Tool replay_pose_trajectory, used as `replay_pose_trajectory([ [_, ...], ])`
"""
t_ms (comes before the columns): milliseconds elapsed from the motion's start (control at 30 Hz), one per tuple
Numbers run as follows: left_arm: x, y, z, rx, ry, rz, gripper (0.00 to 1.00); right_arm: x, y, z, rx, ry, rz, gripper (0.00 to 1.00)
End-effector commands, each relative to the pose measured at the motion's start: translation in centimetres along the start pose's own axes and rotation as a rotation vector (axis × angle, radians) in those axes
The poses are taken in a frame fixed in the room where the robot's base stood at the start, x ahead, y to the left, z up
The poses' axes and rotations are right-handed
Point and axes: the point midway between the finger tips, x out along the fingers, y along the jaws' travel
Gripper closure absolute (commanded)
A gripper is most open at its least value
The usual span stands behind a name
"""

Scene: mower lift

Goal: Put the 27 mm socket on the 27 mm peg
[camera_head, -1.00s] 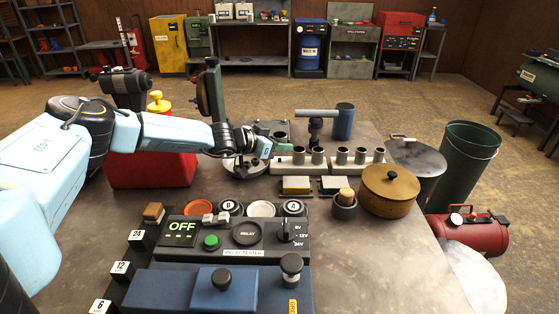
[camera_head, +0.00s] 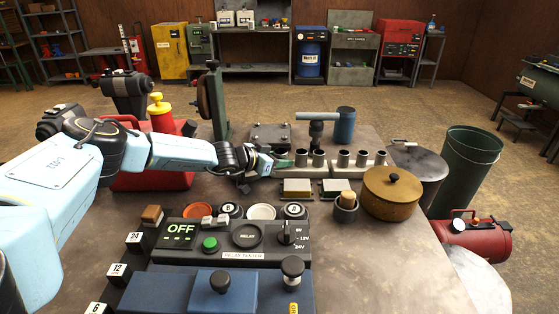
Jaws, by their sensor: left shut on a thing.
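My left gripper (camera_head: 282,163) is low over the table, at the left end of a pale rack (camera_head: 333,170) with several dark upright cylinders (camera_head: 319,158) in a row. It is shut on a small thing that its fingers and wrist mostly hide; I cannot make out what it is. The left end of the rack is hidden behind the gripper. I cannot read sizes on the rack, so I cannot tell which peg is the 27 mm one. My right gripper is not in view.
Two small boxes (camera_head: 297,188), a cup with a wooden piece (camera_head: 346,208) and a brown lidded pot (camera_head: 391,192) stand in front and right.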

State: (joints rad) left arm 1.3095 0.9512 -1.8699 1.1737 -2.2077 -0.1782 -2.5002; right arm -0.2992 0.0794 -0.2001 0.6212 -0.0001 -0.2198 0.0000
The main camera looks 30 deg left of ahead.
Motion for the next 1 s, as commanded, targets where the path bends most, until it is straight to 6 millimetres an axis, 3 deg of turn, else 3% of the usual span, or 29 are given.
replay_pose_trajectory([
  [33,0.1,0.1,1.0,0.0,-0.015,0.0,0.99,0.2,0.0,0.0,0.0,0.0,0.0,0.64],
  [133,0.1,0.2,1.1,0.001,-0.018,0.001,0.99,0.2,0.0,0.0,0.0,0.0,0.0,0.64],
  [167,0.1,0.2,1.2,0.001,-0.02,0.001,0.6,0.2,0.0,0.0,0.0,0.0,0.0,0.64],
  [300,0.1,0.3,1.4,0.002,-0.025,0.003,0.42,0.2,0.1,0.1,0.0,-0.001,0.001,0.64],
  [800,0.2,0.8,1.3,0.006,-0.025,0.011,0.41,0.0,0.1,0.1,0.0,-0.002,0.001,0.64],
  [1000,-1.1,0.6,0.3,0.002,-0.025,0.01,0.41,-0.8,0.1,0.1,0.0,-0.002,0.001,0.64],
])
